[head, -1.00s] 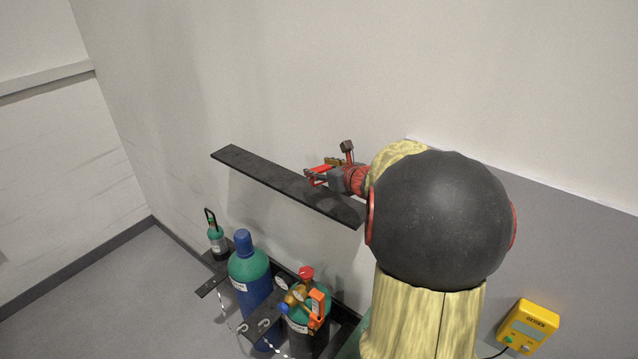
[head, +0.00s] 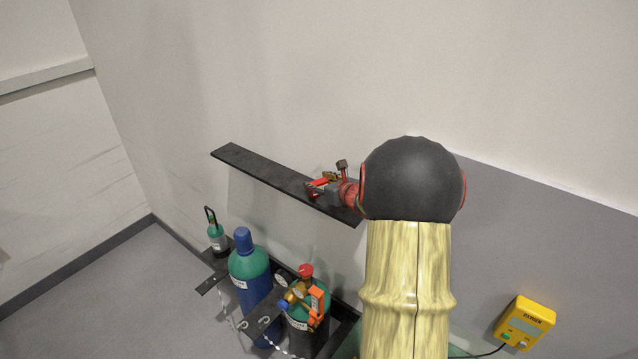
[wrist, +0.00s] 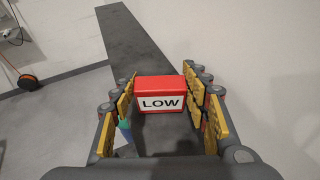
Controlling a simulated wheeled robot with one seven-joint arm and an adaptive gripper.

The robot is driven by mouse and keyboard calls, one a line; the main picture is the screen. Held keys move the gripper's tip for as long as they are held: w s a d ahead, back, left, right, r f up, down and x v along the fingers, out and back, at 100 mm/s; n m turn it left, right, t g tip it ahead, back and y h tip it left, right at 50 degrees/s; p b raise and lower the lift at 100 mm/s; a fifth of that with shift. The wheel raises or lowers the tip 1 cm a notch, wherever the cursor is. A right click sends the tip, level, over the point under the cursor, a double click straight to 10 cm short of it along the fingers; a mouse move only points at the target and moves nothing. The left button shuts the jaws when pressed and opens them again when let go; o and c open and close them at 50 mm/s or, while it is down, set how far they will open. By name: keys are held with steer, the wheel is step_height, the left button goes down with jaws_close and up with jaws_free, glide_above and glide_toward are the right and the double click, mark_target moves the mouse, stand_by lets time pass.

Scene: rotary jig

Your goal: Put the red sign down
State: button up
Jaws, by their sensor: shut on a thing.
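The red sign (wrist: 160,90), with a white panel reading "LOW", sits between the two yellow-padded fingers of my gripper (wrist: 165,105) in the wrist view. My gripper is shut on it. In the head view my gripper (head: 322,187) is over the right part of the dark wall shelf (head: 255,167), and a red bit of the sign (head: 318,183) shows at its fingers. The shelf also runs behind the sign in the wrist view (wrist: 135,42). I cannot tell whether the sign's underside touches the shelf.
Below the shelf stand a blue and green cylinder (head: 250,265), a green cylinder with a red cap and brass regulator (head: 305,320), and a small green bottle (head: 216,238) in a dark rack. A yellow oxygen box (head: 524,323) is at right. The shelf's left part is bare.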

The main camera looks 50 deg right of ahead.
steer(key=shift+f, duration=0.15)
steer(key=o, duration=0.8)
steer(key=shift+o, duration=0.2)
